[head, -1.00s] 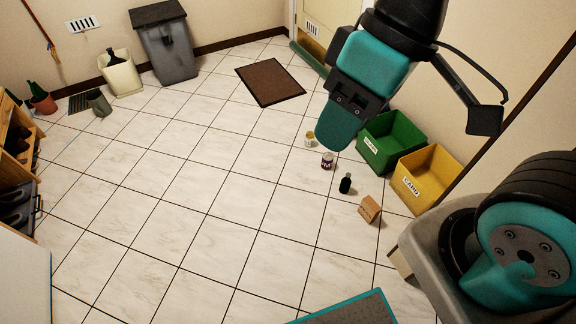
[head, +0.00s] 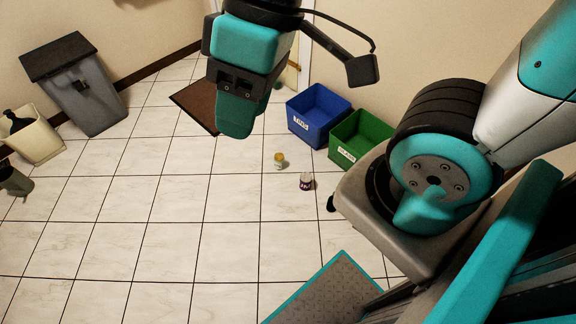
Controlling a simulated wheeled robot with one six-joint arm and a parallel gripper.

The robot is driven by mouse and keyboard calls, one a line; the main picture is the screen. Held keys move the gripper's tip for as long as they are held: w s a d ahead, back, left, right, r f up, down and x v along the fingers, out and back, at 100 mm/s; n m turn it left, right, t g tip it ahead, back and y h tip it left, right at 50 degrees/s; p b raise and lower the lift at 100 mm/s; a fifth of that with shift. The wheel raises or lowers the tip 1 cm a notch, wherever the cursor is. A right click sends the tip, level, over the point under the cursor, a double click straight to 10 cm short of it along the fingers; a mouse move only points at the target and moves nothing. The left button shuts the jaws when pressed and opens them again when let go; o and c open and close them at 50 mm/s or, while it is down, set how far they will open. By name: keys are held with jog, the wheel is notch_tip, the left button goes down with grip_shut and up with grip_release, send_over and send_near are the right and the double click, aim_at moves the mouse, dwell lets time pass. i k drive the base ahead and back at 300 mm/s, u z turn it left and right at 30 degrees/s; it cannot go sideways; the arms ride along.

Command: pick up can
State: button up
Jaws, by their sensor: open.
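Two small containers stand upright on the tiled floor in the head view. One has a yellowish upper part and a pale lower part (head: 280,160). The other is white with a dark purple label (head: 306,182), a little nearer and to the right. I cannot tell which of them is the can. My gripper (head: 247,115) hangs in the air at the upper middle, its teal fingers pointing down. It is open, empty and apart from both containers.
A blue bin (head: 319,116) and a green bin (head: 361,140) stand by the right wall. A dark bottle (head: 331,203) is partly hidden by my arm. A brown mat (head: 196,107) and a grey waste bin (head: 88,95) are farther back.

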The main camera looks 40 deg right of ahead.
aim_at(305, 180)
jog(key=i, duration=1.25)
jog(key=z, duration=0.8)
